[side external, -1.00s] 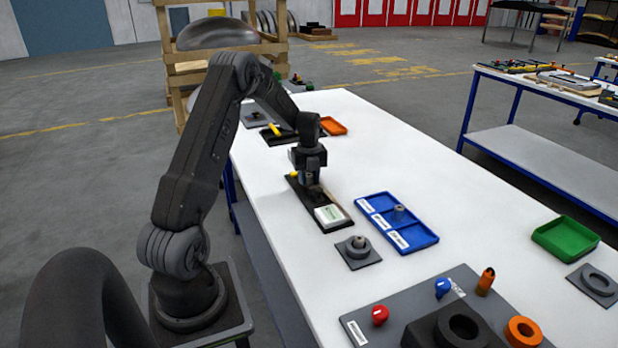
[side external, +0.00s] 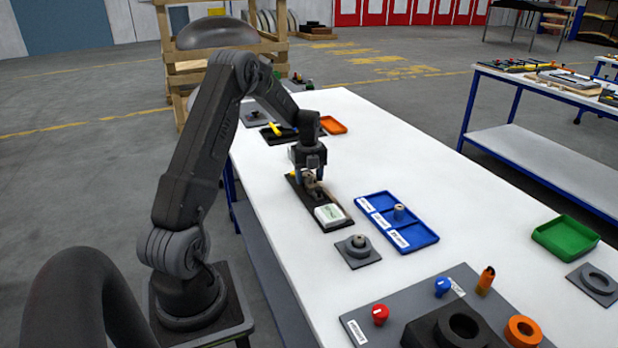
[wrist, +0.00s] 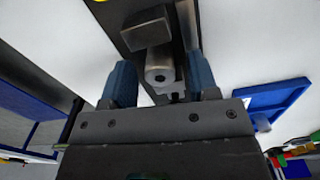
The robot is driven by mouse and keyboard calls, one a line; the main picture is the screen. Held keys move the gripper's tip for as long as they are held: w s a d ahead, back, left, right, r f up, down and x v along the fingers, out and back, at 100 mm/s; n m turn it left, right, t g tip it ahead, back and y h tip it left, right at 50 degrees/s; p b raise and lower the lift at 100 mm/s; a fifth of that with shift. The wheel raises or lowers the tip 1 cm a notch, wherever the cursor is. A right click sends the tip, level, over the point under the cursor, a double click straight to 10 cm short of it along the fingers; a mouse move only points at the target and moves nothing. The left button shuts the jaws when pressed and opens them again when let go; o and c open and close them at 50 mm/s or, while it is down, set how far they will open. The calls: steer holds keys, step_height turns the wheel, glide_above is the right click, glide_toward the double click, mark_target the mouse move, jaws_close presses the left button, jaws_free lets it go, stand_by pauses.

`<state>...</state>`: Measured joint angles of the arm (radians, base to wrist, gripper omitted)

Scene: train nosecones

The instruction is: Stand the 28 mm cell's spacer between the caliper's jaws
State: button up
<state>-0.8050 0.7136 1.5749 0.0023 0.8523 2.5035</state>
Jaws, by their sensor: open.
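My gripper (side external: 309,181) is over the far part of the caliper's dark base, which carries a white display box (side external: 330,214). In the wrist view my gripper (wrist: 159,88) is open, with a blue finger on either side of a silver spacer (wrist: 160,62) with a hole in its end. Gaps show between the fingers and the spacer. The spacer is close to a grey metal block of the caliper (wrist: 148,30). Whether it touches both jaws, and how upright it stands, I cannot tell.
A blue three-part tray (side external: 427,238) holds another spacer (side external: 399,212) in its middle compartment. A grey plate with a round holder (side external: 358,252) stands nearer. An orange tray (side external: 333,125) is behind, a green tray (side external: 567,237) at right.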

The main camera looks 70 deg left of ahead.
mark_target(309, 175)
step_height(309, 175, up, 11)
steer(key=d+r+n+t, duration=0.1)
steer(key=d+r+n, duration=0.3)
steer(key=d+r, duration=0.5)
steer(key=s+d+r+n+t+y, duration=0.1)
steer(key=s+d+n, duration=0.15)
steer(key=d, duration=0.45)
steer(key=s+d+r+n+t, duration=0.1)
steer(key=d+n, duration=0.2)
steer(key=d, duration=0.4)
steer(key=s+d+f+n+t+h, duration=0.1)
steer(key=s+d+n+t, duration=0.1)
steer(key=s+d+n, duration=0.8)
steer(key=s+d, duration=0.3)
steer(key=d, duration=0.1)
steer(key=shift+s+t, duration=0.3)
steer(key=shift+s, duration=0.05)
